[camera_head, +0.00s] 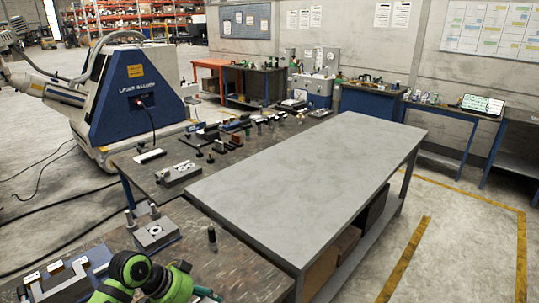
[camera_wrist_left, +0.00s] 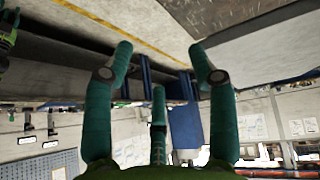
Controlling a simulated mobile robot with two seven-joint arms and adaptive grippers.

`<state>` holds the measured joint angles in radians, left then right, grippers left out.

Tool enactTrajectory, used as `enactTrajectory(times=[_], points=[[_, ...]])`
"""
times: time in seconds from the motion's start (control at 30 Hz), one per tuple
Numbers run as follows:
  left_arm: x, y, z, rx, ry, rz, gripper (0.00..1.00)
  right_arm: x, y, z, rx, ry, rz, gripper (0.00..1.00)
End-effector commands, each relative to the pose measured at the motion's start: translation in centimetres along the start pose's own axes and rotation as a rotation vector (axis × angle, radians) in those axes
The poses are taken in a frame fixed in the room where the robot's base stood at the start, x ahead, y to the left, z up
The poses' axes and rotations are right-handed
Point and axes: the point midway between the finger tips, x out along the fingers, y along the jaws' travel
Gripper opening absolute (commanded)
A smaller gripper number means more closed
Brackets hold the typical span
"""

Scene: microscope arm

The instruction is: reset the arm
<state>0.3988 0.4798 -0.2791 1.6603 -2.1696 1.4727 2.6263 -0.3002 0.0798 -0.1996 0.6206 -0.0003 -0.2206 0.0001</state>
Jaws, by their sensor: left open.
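My left gripper (camera_wrist_left: 160,62) has green-teal fingers spread wide apart in the left wrist view, with nothing between them. A bright green jointed part of my own arm (camera_head: 150,278) shows at the bottom left of the head view, over the near end of a dark workbench. A teal tip sticks out on its right side, cut off by the frame's lower edge. I cannot make out a microscope arm in either view.
A bare grey table (camera_head: 310,190) fills the middle. The dark bench (camera_head: 240,265) beside it holds several metal fixtures (camera_head: 155,232) and a small black cylinder (camera_head: 212,238). A blue machine (camera_head: 125,95) stands behind, with cables on the floor. The right floor is open.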

Motion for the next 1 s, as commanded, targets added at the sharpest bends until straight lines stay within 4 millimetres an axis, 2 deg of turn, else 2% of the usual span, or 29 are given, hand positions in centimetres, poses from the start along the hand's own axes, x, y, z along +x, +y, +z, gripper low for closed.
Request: enactTrajectory(times=[0.03,0.1,0.17,0.23,0.3,0.37,0.47,0.57,0.6,0.67,0.77,0.8,0.87,0.9,1.0], points=[[0.6,2.2,-2.6,0.089,0.155,0.038,0.58,0.0,0.0,0.0,0.0,0.0,0.0,0.4],[0.2,4.8,-6.5,0.197,0.389,0.052,0.58,0.0,0.0,0.0,0.0,0.0,0.0,0.4],[-1.1,6.5,-9.5,0.258,0.585,0.033,0.58,0.0,0.0,0.0,0.0,0.0,0.0,0.4],[-3.4,7.8,-12.3,0.294,0.8,-0.024,0.58,0.0,0.0,0.0,0.0,0.0,0.0,0.4],[-6.1,8.2,-14.2,0.288,0.991,-0.117,0.58,0.0,0.0,0.0,0.0,0.0,-0.001,0.4],[-8.6,7.8,-15.1,0.251,1.127,-0.221,0.58,0.0,0.0,0.0,0.0,0.0,-0.001,0.4],[-12.3,6.0,-14.7,0.132,1.274,-0.43,0.58,0.0,0.0,0.0,0.0,0.0,-0.001,0.4],[-14.6,3.4,-12.2,-0.042,1.305,-0.65,0.58,0.0,-0.1,0.0,0.0,0.0,-0.001,0.4],[-15.1,2.3,-10.7,-0.121,1.283,-0.731,0.58,0.0,-0.1,0.0,0.0,0.0,-0.001,0.4],[-15.1,0.9,-7.9,-0.242,1.212,-0.841,0.58,0.0,-0.1,0.0,0.0,0.001,-0.001,0.4],[-13.7,-0.3,-2.3,-0.433,1.011,-0.965,0.58,0.0,-0.1,0.0,0.0,0.001,-0.001,0.4],[-12.7,-0.3,0.1,-0.501,0.906,-0.99,0.58,0.0,-0.1,0.0,0.0,0.001,-0.001,0.4],[-10.9,0.4,3.6,-0.583,0.734,-0.999,0.58,0.0,-0.1,0.0,0.0,0.001,-0.001,0.4],[-9.6,1.3,5.8,-0.627,0.619,-0.984,0.58,0.0,-0.1,0.0,0.0,0.001,-0.001,0.4],[-6.9,4.2,10.2,-0.682,0.368,-0.908,0.58,0.0,-0.1,0.0,0.0,0.001,-0.001,0.4]])
